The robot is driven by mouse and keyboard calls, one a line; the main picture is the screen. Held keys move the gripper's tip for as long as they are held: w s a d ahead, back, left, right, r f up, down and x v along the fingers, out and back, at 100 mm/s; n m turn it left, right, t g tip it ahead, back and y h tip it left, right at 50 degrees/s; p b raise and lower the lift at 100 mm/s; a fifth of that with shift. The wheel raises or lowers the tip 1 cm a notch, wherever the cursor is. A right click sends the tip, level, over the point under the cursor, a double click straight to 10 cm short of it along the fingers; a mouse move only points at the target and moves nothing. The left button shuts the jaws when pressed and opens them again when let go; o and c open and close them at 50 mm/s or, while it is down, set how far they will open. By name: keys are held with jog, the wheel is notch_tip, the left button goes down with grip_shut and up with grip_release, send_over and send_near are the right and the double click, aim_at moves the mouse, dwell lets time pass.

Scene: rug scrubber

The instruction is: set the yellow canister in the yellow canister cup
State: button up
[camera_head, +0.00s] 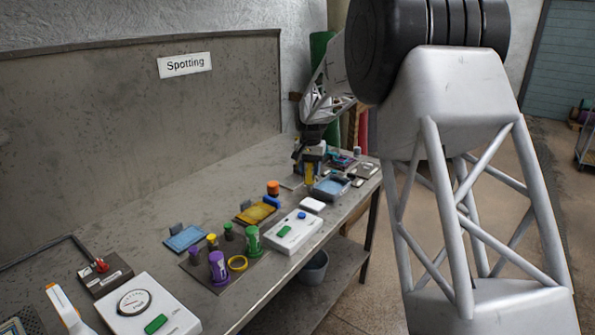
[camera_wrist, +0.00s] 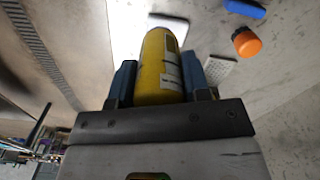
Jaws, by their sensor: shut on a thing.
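The yellow canister (camera_wrist: 158,70), with a pale label, is between the two blue-grey fingers of my gripper (camera_wrist: 160,82) in the wrist view. The fingers are shut on its sides. In the head view my gripper (camera_head: 310,156) is over the far end of the bench, with the canister (camera_head: 309,174) pointing down below it. I cannot tell whether its lower end touches anything. A yellow ring (camera_head: 237,263), which looks like the yellow canister cup, is on a dark holder plate (camera_head: 213,281) nearer the front. It appears empty.
Purple canisters (camera_head: 218,266) and a green canister (camera_head: 253,239) stand close around the yellow ring. A gauge box (camera_head: 146,305) is in front.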

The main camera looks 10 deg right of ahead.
jog(key=shift+s+d+r+n, duration=0.9)
jog(key=shift+s+d+n, duration=0.2)
jog(key=shift+d+n, duration=1.7)
jog(key=s+a+f+m, duration=0.2)
jog(key=s+a+m, duration=0.4)
jog(key=a, duration=0.4)
jog(key=s+a+f+m, duration=0.3)
jog(key=s+a+m, duration=0.3)
jog(key=a, duration=0.4)
jog(key=s+a+f+m, duration=0.3)
jog(key=s+a+m, duration=0.4)
jog(key=a, duration=0.4)
jog(key=shift+m, duration=0.4)
jog(key=shift+f, duration=0.3)
jog(key=shift+f, duration=2.6)
jog(key=shift+f, duration=0.65)
jog(key=o, duration=0.9)
